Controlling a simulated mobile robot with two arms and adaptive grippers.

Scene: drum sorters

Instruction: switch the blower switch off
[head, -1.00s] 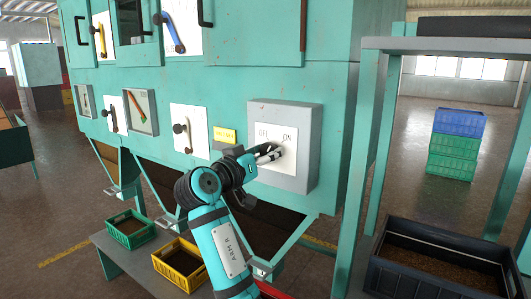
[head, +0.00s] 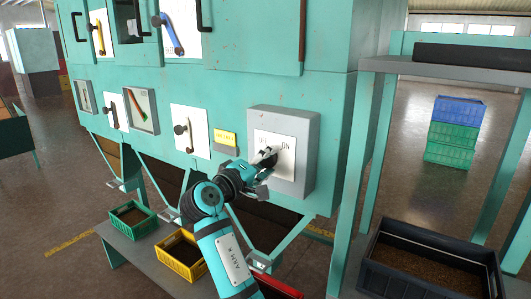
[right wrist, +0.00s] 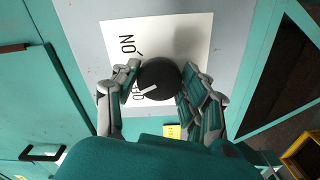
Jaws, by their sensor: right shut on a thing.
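The blower switch is a round black knob (right wrist: 166,74) on a white plate (head: 288,168) marked OFF and ON. The plate is on a grey box (head: 311,152) on the teal machine. My right gripper (head: 266,160) is at the plate and hides most of the knob in the head view. In the right wrist view its fingers (right wrist: 160,88) lie on both sides of the knob and are shut on it. The knob's white mark points toward the OFF lettering, which a finger partly covers. ON is in plain sight. My left gripper is not in view.
A yellow label (head: 225,137) and a lever plate (head: 203,137) are left of the box. Below are a green crate (head: 133,233), a yellow crate (head: 199,262) and part of a red one. A dark crate (head: 478,263) stands at right, beside a teal frame post.

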